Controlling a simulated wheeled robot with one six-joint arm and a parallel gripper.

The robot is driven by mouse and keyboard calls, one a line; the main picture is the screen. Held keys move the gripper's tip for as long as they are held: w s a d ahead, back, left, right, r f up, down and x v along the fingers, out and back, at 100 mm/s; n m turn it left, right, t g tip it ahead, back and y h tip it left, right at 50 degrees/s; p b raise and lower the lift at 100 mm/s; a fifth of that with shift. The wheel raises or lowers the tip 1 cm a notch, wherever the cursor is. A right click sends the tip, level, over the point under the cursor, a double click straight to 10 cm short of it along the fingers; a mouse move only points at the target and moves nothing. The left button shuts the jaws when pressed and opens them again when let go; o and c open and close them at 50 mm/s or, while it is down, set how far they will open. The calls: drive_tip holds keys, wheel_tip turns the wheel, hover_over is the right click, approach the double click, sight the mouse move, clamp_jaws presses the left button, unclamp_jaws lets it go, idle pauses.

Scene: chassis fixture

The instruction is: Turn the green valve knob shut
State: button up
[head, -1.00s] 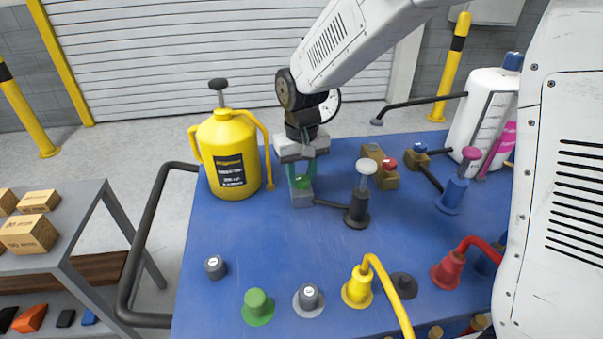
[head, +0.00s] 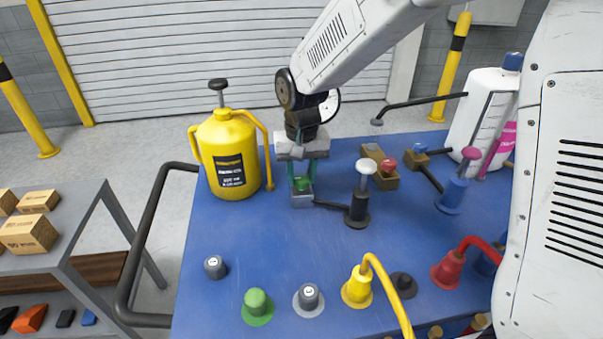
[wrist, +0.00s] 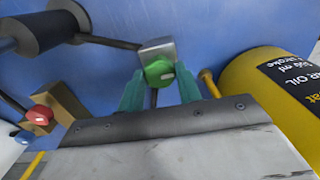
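The green valve knob (head: 303,184) sits on a small grey valve block (head: 302,201) on the blue bench, and a dark pipe runs from the block to a black fitting. In the wrist view the round green knob (wrist: 159,72) shows a small pale mark on its face. My gripper (head: 302,180) points down at it from above, with its teal fingers on either side of the knob. The wrist view shows my gripper (wrist: 160,88) with the fingers apart and gaps beside the knob. Whether either finger touches it is not clear.
A yellow oil can (head: 233,155) stands close left of the valve. A black fitting with a white-topped plunger (head: 358,208) stands to the right, with a red-knobbed brass block (head: 387,168) behind. Several caps line the bench front. The bench (head: 260,240) between is clear.

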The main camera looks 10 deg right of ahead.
sight(301, 178)
drive_tip(key=o, duration=0.3)
drive_tip(key=shift+o, duration=0.2)
wheel_tip(301, 178, up, 7)
drive_tip(key=shift+f, duration=0.1)
drive_tip(key=shift+r, duration=0.55)
